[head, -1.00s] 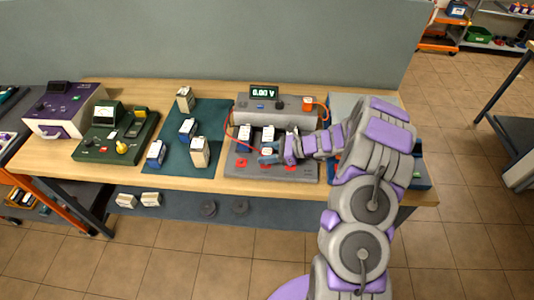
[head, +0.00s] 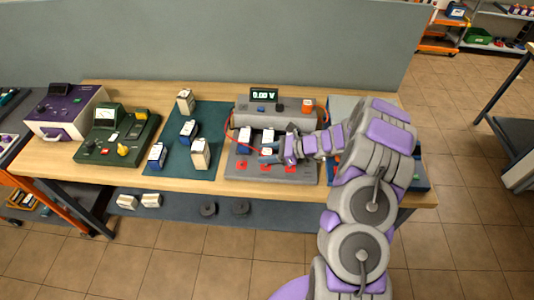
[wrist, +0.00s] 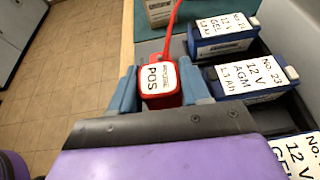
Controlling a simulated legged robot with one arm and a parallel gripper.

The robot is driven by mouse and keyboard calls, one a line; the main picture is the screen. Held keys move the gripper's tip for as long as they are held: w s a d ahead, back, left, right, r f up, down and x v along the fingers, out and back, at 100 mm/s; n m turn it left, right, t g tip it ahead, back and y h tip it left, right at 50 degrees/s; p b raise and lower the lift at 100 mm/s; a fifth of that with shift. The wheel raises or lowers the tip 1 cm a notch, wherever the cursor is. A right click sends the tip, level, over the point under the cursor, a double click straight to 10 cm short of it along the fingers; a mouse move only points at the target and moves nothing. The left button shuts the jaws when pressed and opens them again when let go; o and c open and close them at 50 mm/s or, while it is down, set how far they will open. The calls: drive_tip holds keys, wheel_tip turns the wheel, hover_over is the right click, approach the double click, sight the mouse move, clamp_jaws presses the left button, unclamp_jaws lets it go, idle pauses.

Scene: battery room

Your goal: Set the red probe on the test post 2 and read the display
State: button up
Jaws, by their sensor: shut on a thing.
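The red probe (wrist: 161,95), marked POS, is held between the two blue fingers of my gripper (wrist: 165,88) in the wrist view, its red lead rising from it. In the head view my gripper (head: 272,154) is over the middle of the grey test unit (head: 233,163); the probe is hard to make out there. Red posts line the unit's front: a left one (head: 241,166), a middle one (head: 266,168) below my fingers, and a right one (head: 291,170). Their numbers are unreadable. Whether the probe touches a post cannot be told. The display (head: 264,95) reads 0.00 V.
Batteries sit in the unit, including a 12 V AGM No. 23 (wrist: 252,78) right beside my gripper. Several more stand on a green mat (head: 176,141). A green meter (head: 116,136) and a purple instrument (head: 64,110) stand left. An orange plug (head: 307,104) is on the unit.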

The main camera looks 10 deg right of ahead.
drive_tip(key=shift+a, duration=0.3)
drive_tip(key=o, duration=0.9)
drive_tip(key=shift+p+v, duration=1.8)
drive_tip(key=shift+v, duration=0.85)
drive_tip(key=shift+p+v, duration=1.5)
drive_tip(key=shift+v, duration=1.35)
